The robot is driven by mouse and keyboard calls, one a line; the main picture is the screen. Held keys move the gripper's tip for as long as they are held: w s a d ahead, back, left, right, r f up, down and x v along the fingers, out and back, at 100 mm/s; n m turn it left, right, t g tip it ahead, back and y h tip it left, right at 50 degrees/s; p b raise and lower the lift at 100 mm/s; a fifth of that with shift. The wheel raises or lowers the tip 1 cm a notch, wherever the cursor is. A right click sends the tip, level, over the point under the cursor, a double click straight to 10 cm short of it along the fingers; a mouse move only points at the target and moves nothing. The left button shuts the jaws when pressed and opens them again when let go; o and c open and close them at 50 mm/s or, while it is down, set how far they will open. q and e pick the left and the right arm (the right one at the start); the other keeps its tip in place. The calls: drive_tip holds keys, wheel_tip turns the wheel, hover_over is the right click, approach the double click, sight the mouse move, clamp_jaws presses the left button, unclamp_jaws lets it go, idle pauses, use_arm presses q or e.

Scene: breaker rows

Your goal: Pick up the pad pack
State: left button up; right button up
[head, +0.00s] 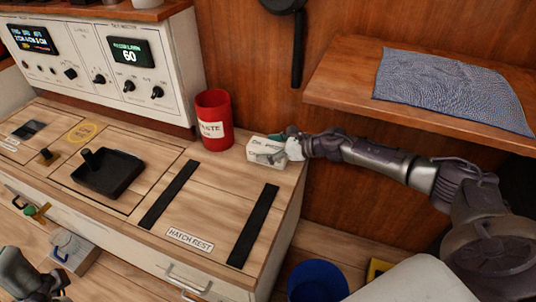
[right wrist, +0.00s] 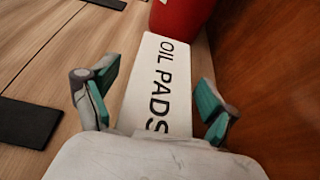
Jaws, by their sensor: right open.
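The pad pack (head: 262,151) is a white box on the back right corner of the wooden counter, beside the red bin. In the right wrist view the pack (right wrist: 160,75) shows the black words "OIL PADS". My right gripper (head: 280,145) is at the pack's right end in the head view. In the right wrist view its teal-padded fingers (right wrist: 155,88) are open, one on each side of the pack, with visible gaps. The pack's near end is hidden by the gripper body. My left gripper (head: 42,284) shows only partly at the bottom left, and its fingers are unclear.
The red waste bin (head: 214,121) stands close to the pack, and a wood wall (right wrist: 270,60) runs along the right. Two black strips (head: 253,226) cross the hatch rest. A shelf (head: 335,90) with a blue-grey cloth (head: 450,88) overhangs the right arm. A blue bucket (head: 318,283) stands below.

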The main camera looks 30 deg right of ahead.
drive_tip(key=shift+s, duration=0.1)
drive_tip(key=c, duration=1.3)
drive_tip(key=shift+c, duration=0.2)
